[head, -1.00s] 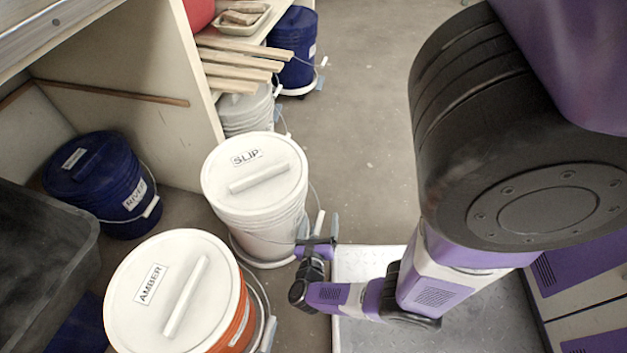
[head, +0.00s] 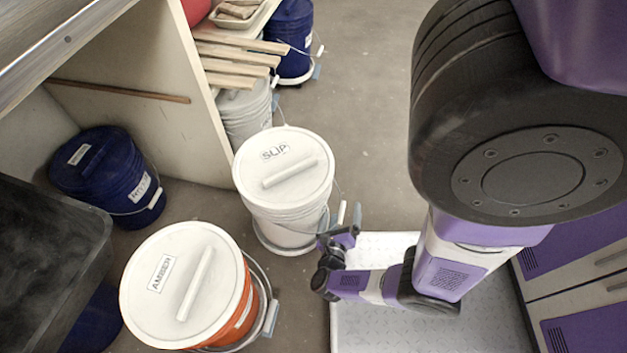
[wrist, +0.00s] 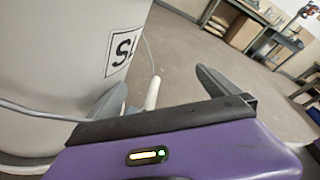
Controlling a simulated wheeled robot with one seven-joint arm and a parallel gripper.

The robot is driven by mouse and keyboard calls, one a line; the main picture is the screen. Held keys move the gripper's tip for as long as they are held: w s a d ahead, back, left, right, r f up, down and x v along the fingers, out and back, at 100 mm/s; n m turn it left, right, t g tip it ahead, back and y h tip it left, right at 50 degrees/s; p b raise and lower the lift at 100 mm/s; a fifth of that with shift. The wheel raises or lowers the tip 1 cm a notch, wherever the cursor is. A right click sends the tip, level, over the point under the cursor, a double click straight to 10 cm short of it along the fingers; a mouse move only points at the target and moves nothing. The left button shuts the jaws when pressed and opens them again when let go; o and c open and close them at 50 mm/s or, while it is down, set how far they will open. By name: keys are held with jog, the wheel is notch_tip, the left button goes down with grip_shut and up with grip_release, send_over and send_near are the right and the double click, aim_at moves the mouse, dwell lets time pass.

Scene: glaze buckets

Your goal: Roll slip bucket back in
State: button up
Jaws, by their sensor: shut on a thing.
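The slip bucket (head: 285,190) is white and upright on a low base on the floor, its white lid labelled SLIP. It stands outside the shelf bay, clear of the side panel. My gripper (head: 350,213) is at the bucket's right side, shut on its handle, whose white grip shows upright between the fingers. In the wrist view, the bucket wall (wrist: 60,60) with part of the label fills the left side, and the white handle grip (wrist: 152,93) stands between the two grey fingers. The exact finger contact is partly hidden.
An orange bucket with a white AMBER lid (head: 190,280) stands close at front left. A blue RIVER bucket (head: 105,180) is in the bay under the shelf. A grey bucket (head: 245,115) and another blue one (head: 295,45) stand behind. Open floor (head: 370,90) lies right.

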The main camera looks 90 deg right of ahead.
jog(key=shift+w+a+r, duration=0.3)
jog(key=shift+w+a, duration=0.05)
jog(key=shift+a, duration=0.4)
jog(key=shift+w+a+r, duration=0.25)
jog(key=shift+w+a, duration=0.1)
jog(key=shift+a, duration=0.35)
jog(key=shift+c, duration=0.3)
jog(key=shift+a+f+b, duration=0.1)
jog(key=shift+a+b, duration=0.25)
jog(key=shift+a, duration=0.7)
jog(key=c, duration=0.6)
jog(key=a, duration=0.2)
jog(key=a+b, duration=0.1)
jog(key=shift+w+a+f, duration=0.15)
jog(key=shift+w+a, duration=0.2)
jog(key=shift+a, duration=0.05)
jog(key=shift+f, duration=0.1)
